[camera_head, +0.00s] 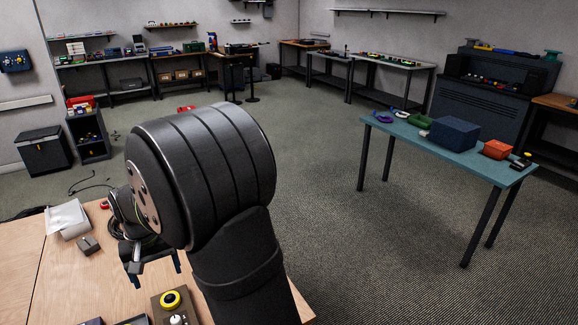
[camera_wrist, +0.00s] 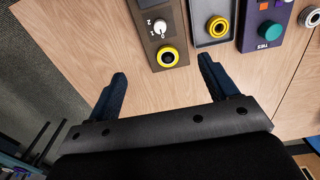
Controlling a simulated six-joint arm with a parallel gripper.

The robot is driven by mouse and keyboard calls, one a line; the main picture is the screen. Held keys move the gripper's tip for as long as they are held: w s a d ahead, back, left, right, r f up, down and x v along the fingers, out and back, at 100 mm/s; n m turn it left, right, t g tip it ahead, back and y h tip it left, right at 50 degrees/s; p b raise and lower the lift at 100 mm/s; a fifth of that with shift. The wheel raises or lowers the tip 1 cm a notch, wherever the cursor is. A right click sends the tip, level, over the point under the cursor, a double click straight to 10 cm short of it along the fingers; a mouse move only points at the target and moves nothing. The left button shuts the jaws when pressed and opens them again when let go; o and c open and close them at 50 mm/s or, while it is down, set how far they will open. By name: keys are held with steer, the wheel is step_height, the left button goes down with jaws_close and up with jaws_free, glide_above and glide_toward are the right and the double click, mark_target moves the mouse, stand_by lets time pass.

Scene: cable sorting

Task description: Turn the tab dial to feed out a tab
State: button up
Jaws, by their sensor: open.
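A brown box (camera_wrist: 157,38) lies on the wooden table. It bears a white dial (camera_wrist: 160,26) with small numbers beside it and a yellow ring with a dark centre (camera_wrist: 168,57). The brown box also shows at the bottom of the head view (camera_head: 168,305). My gripper (camera_wrist: 162,67) is open and empty. In the wrist view its fingers are spread to either side of the box's near end, with the yellow ring between them and the white dial beyond. In the head view my gripper (camera_head: 153,268) is above the table, left of the box. No fed-out tab is visible.
In the wrist view, a grey tray (camera_wrist: 200,36) with a yellow ring and a dark box with a green knob (camera_wrist: 270,30) lie right of the brown box. In the head view, a clear bag (camera_head: 66,218) and small grey block (camera_head: 89,245) lie left.

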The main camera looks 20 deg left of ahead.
mark_target(175, 319)
steer(key=c, duration=0.6)
steer(key=shift+o, duration=0.2)
step_height(175, 319, down, 19)
steer(key=n, duration=1.1)
steer(key=shift+w+a, duration=0.1)
steer(key=c, duration=1)
